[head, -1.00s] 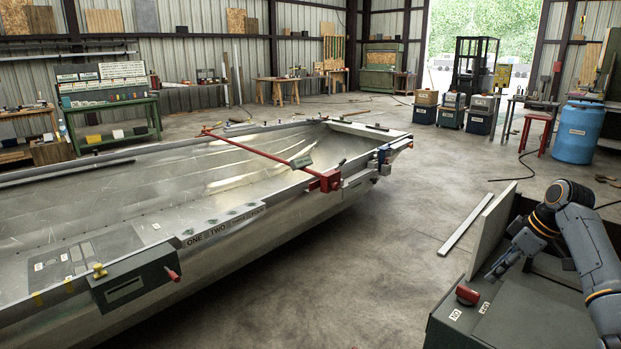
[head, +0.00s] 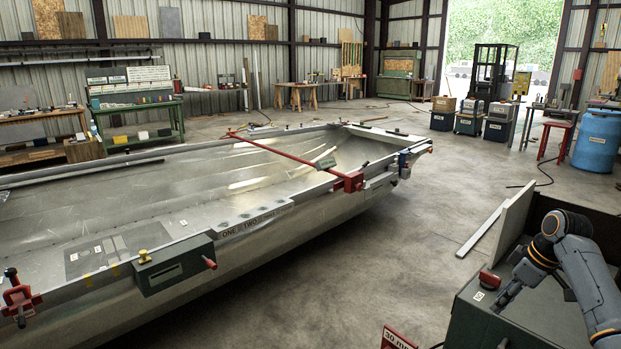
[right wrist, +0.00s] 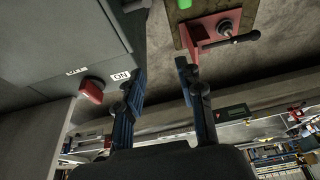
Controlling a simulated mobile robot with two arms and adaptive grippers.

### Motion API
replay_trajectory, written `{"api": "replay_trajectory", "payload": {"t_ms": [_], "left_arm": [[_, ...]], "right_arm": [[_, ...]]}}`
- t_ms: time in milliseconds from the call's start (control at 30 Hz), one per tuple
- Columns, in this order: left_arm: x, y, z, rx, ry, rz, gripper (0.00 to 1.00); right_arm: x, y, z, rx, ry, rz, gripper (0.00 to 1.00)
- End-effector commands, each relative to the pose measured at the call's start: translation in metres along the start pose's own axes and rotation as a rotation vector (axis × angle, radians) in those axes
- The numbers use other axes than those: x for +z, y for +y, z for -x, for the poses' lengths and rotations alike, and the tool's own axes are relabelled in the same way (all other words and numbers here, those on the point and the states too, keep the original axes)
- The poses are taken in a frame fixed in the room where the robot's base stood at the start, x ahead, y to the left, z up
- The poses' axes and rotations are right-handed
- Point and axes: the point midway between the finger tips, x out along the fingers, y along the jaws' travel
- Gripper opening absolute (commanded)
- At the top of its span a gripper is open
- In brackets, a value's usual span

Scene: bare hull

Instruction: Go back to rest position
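My right arm comes in at the right edge of the head view, and its gripper (head: 503,298) hangs in front of a dark green box. In the right wrist view the two blue-padded fingers of that gripper (right wrist: 163,78) stand apart with nothing between them. The gripper is open and empty. My left arm and left gripper do not show in either view.

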Motion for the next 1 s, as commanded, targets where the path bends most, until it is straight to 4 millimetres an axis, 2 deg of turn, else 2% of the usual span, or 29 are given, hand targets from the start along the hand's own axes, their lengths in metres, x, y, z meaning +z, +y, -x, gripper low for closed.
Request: {"api": "replay_trajectory", "payload": {"t_ms": [233, 367, 467, 600, 700, 800, 900, 1000], "left_arm": [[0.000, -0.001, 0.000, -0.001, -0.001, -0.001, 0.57], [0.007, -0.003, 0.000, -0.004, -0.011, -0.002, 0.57], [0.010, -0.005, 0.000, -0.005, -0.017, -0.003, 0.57], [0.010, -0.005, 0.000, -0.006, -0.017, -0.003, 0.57], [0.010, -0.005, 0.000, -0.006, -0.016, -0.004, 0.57], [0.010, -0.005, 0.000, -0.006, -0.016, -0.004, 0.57], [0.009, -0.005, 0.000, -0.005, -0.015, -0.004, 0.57], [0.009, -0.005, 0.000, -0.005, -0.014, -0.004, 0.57]], "right_arm": [[0.008, -0.040, -0.061, 0.021, -0.077, 0.011, 0.38], [0.018, -0.075, -0.101, 0.036, -0.117, 0.015, 0.38], [0.030, -0.117, -0.137, 0.050, -0.143, 0.013, 0.38], [0.057, -0.194, -0.182, 0.072, -0.153, -0.019, 0.38], [0.078, -0.251, -0.199, 0.086, -0.139, -0.066, 0.38], [0.102, -0.303, -0.202, 0.100, -0.116, -0.134, 0.38], [0.121, -0.342, -0.195, 0.114, -0.091, -0.208, 0.38], [0.135, -0.368, -0.184, 0.126, -0.072, -0.271, 0.38]]}}
